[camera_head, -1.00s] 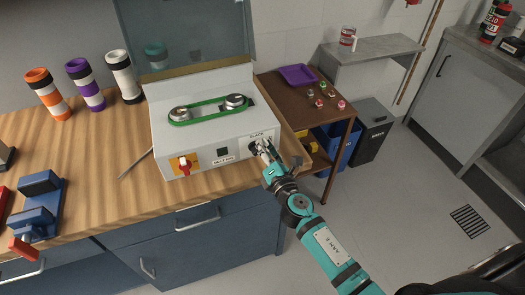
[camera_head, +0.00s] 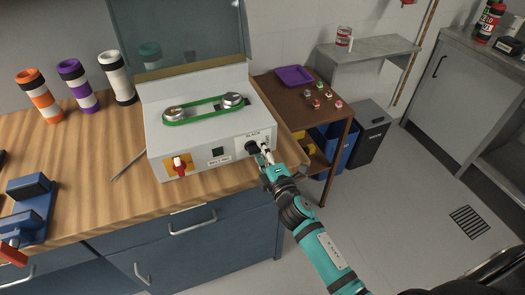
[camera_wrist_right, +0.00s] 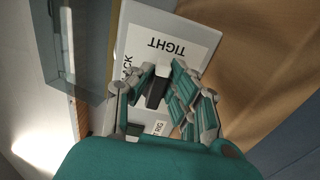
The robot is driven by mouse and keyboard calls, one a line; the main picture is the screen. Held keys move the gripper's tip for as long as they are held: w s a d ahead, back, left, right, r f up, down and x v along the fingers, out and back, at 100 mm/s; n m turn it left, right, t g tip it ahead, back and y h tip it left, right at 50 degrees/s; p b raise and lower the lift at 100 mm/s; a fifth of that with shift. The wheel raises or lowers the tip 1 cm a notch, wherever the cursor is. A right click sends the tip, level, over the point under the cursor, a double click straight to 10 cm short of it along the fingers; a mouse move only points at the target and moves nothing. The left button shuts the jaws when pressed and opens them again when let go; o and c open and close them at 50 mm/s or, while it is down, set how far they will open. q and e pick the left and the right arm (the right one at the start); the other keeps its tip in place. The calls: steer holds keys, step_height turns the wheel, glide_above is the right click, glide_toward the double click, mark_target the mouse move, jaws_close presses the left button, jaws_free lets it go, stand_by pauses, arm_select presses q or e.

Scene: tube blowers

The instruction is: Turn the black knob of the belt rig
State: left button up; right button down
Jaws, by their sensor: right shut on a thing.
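The belt rig is a light grey box (camera_head: 190,138) on the wooden bench, with a green belt (camera_head: 203,110) around two pulleys on top. The black knob (camera_head: 251,147) is at the right end of its front face, under a label reading BLACK. My right gripper (camera_head: 265,158) is at the knob and partly covers it. In the right wrist view, the black knob (camera_wrist_right: 156,92) lies between the fingers of my right gripper (camera_wrist_right: 157,88), which is shut on it. A label reading TIGHT (camera_wrist_right: 174,47) shows beside it. My left gripper is not in view.
A red switch (camera_head: 179,166) on a yellow plate is on the rig's front left. A clear panel (camera_head: 180,35) stands behind the rig. Orange (camera_head: 38,95), purple (camera_head: 78,86) and white (camera_head: 117,78) tubes stand left. A brown side table (camera_head: 310,92) is at the right.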

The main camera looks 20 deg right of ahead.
stand_by(0.5)
steer(key=c, duration=1.3)
jaws_free()
steer(key=s, duration=1.2)
steer(key=shift+d, duration=0.25)
steer(key=s+f+m+g, duration=0.3)
steer(key=s+f, duration=0.1)
steer(key=f, duration=0.7)
steer(key=s+f+m+g, duration=0.3)
steer(key=s+f, duration=0.1)
steer(key=f, duration=0.8)
steer(key=s+f+m+g, duration=0.2)
steer(key=s+f+g, duration=0.1)
steer(key=f, duration=0.8)
steer(key=s+d+f+m+g, duration=0.1)
steer(key=s+f+m+g, duration=0.1)
steer(key=s+f, duration=0.3)
steer(key=s+d+f+m+g, duration=0.1)
steer(key=s+f+m+g, duration=0.2)
steer(key=s, duration=1)
steer(key=s+d+f+m+g, duration=0.1)
steer(key=s+f+m+g, duration=0.2)
steer(key=s+f, duration=0.6)
steer(key=shift+s+d+h, duration=0.2)
steer(key=shift+s+h, duration=0.1)
steer(key=shift+s, duration=0.15)
